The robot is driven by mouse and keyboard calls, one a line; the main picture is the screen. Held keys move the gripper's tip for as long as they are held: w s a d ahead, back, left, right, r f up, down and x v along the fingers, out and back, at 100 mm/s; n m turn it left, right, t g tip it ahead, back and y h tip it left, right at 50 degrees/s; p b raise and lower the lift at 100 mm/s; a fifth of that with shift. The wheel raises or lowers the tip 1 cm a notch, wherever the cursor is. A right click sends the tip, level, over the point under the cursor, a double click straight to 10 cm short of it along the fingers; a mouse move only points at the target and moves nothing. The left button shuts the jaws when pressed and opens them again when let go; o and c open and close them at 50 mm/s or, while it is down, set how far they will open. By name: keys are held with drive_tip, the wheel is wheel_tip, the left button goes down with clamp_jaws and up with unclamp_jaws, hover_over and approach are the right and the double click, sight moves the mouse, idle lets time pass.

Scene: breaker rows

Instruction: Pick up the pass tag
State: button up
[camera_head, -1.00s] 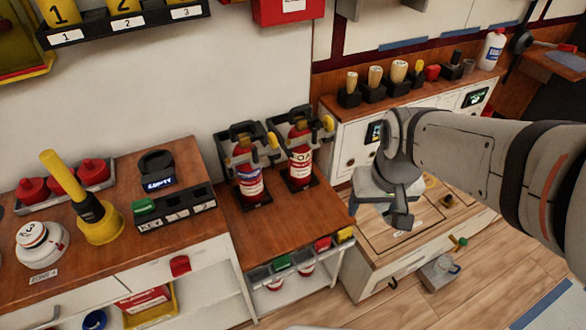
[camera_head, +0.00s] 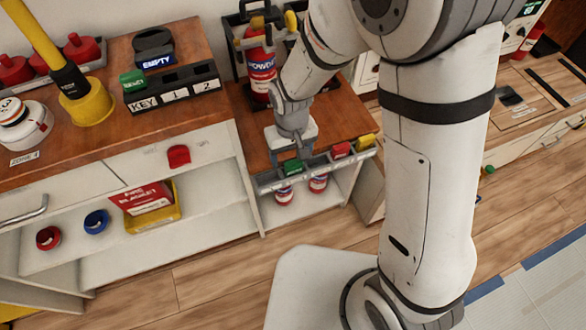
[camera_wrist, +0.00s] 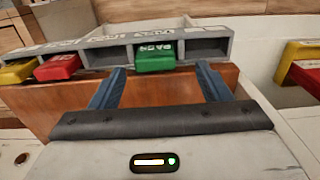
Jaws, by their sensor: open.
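The pass tag (camera_wrist: 155,57) is a green block with white lettering in a slot of the grey tag rack (camera_wrist: 110,47) in the wrist view. In the head view the green tag (camera_head: 293,167) shows at the left part of the rack, on the front edge of the brown-topped cabinet. My gripper (camera_wrist: 161,77) is open and empty. Its two blue fingers point toward the rack, one on each side of the tag and a little short of it. In the head view my gripper (camera_head: 291,147) is just above and behind the tag.
Red (camera_head: 341,150) and yellow (camera_head: 365,142) tags sit in the same rack. A fire extinguisher (camera_head: 261,65) stands behind my wrist. Another green tag (camera_head: 133,80) is at the key rack (camera_head: 172,90) on the left counter.

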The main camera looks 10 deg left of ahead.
sight(293, 162)
drive_tip(key=f, duration=0.3)
drive_tip(key=f+b, duration=0.1)
drive_tip(key=shift+w+d+f, duration=0.1)
drive_tip(key=shift+d+f, duration=0.15)
drive_tip(key=shift+c, duration=0.2)
drive_tip(key=shift+r, duration=0.1)
drive_tip(key=c, duration=1)
